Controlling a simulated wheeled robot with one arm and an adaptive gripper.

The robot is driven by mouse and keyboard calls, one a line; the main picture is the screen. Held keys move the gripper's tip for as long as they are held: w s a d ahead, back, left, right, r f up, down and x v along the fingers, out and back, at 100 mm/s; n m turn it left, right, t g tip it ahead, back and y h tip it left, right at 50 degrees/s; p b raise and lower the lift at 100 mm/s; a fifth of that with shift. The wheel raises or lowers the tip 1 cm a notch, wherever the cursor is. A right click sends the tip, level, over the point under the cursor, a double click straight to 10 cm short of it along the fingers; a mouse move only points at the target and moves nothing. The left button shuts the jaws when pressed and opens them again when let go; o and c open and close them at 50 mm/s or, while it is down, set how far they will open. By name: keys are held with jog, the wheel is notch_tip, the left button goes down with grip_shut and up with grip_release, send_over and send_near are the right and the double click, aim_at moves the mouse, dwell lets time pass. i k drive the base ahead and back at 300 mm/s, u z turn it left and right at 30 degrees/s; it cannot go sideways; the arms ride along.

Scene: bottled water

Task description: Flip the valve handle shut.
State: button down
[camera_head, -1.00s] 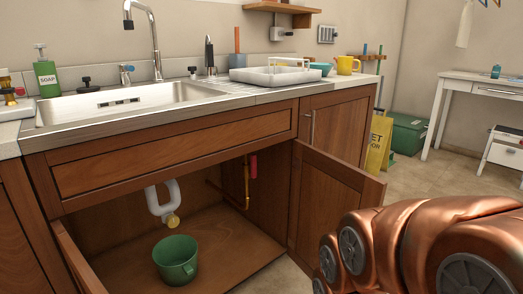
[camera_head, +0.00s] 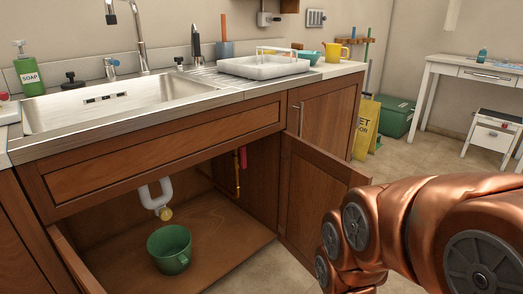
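Under the sink, in the open cabinet, a brass-coloured pipe (camera_head: 237,178) runs along the right inner wall. A red handle-like part (camera_head: 243,157) sits at its upper end, upright and in line with the pipe. I take this for the valve handle; it is small and partly in shadow. My copper-coloured arm fills the lower right, outside the cabinet and well to the right of the pipe. My gripper is not in view.
The right cabinet door (camera_head: 310,205) stands open between my arm and the valve. A green bucket (camera_head: 169,249) stands on the cabinet floor below a white drain trap (camera_head: 154,194). The left door (camera_head: 78,262) is also open. A yellow floor sign (camera_head: 366,127) stands beyond the cabinets.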

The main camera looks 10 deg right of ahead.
aim_at(243, 149)
jog(key=z, duration=1.65)
jog(key=i, duration=0.85)
jog(key=u, duration=2.15)
